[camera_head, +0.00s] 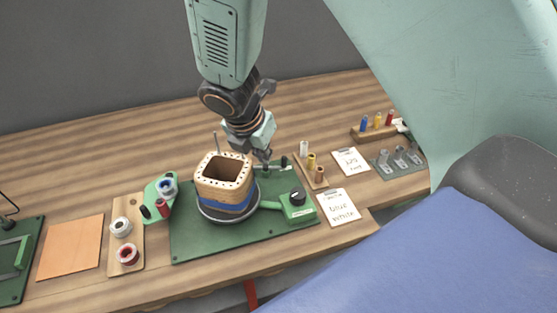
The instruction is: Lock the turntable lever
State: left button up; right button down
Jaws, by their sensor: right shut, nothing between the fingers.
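A wooden coil former (224,178) with a square hole and a blue-wound lower part stands on the round turntable (228,215), on a green board (190,250). A green block with a black knob (297,196) sits right of the turntable, with a green bar reaching toward it. Small dark upright parts (284,162) stand at the board's back edge; I cannot tell which part is the lever. My right gripper (264,160) comes down from above, shut and empty, just behind and right of the former. Contact with the parts there cannot be told. My left gripper is not in view.
Left of the board are a wooden tray with spools (126,236), a green holder with spools (160,190) and an orange sheet (70,247).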

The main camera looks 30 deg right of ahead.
jog(key=b, duration=0.6)
send_near(283, 168)
jog(key=f, duration=0.1)
jog(key=s+a+f, duration=0.1)
jog(key=f, duration=0.1)
jog(key=a+f, duration=0.1)
jog(key=shift+s+f, duration=0.2)
jog(key=shift+f, duration=0.2)
jog(key=shift+w+d+r, duration=0.15)
jog(key=shift+w+d, duration=0.6)
jog(key=shift+d, duration=0.2)
jog(key=shift+w+d, duration=0.3)
jog(key=shift+d, duration=0.4)
jog(key=shift+a, duration=0.15)
jog(key=shift+d+n, duration=0.25)
jog(key=shift+n, duration=0.15)
